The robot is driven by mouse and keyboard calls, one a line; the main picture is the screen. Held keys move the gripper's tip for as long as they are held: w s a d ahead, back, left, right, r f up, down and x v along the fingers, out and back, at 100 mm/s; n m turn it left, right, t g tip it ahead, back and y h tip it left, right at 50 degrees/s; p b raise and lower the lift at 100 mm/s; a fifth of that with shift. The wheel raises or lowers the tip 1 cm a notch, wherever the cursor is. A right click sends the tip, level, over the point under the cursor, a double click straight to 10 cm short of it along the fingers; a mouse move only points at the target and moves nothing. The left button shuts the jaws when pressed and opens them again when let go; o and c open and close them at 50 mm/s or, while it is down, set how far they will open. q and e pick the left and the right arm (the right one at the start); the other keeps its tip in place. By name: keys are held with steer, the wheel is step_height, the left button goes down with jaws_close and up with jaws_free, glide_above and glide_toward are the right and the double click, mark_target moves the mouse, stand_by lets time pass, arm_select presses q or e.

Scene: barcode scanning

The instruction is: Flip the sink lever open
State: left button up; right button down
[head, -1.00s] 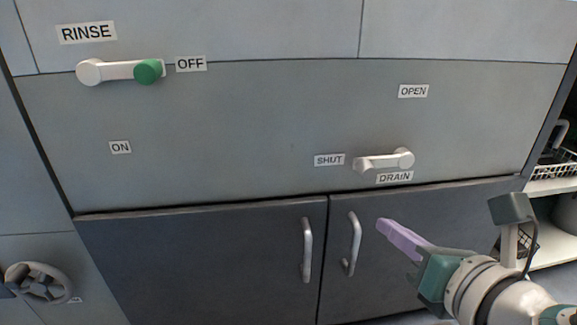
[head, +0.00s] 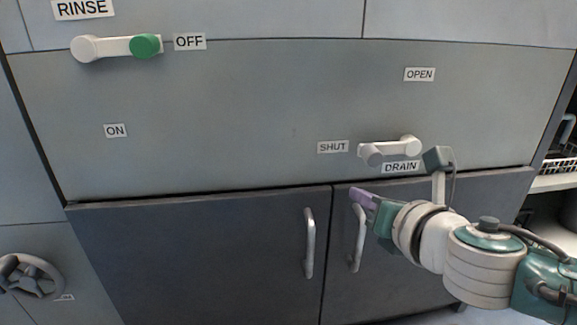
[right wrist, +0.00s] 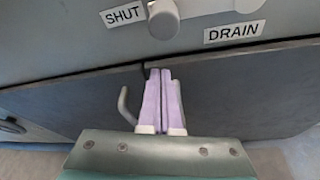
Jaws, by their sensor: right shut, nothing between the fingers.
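The drain lever (head: 388,149) is a short white bar with a round pivot at its right end and a grey knob (head: 373,154) at its left end. It lies nearly level, with the knob towards the SHUT label (head: 333,147). The OPEN label (head: 420,74) is above the pivot. My right gripper (head: 360,195) is shut and empty, below the knob and in front of the dark cabinet door. In the right wrist view its lilac fingers (right wrist: 160,76) are together, and the knob (right wrist: 163,20) shows above their tips, apart from them. My left gripper is not in view.
A rinse lever (head: 118,47) with a green knob is at the upper left, pointing to OFF. Two door handles (head: 309,243) (head: 358,238) stand out from the dark cabinet doors below. A handwheel (head: 32,277) is at the lower left.

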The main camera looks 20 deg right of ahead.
mark_target(393, 153)
steer(key=r+p, duration=0.1)
steer(key=r, duration=0.1)
steer(key=d+r+p, duration=0.1)
steer(key=shift+d+r, duration=0.15)
steer(key=shift+r, duration=0.2)
steer(key=shift+r, duration=0.1)
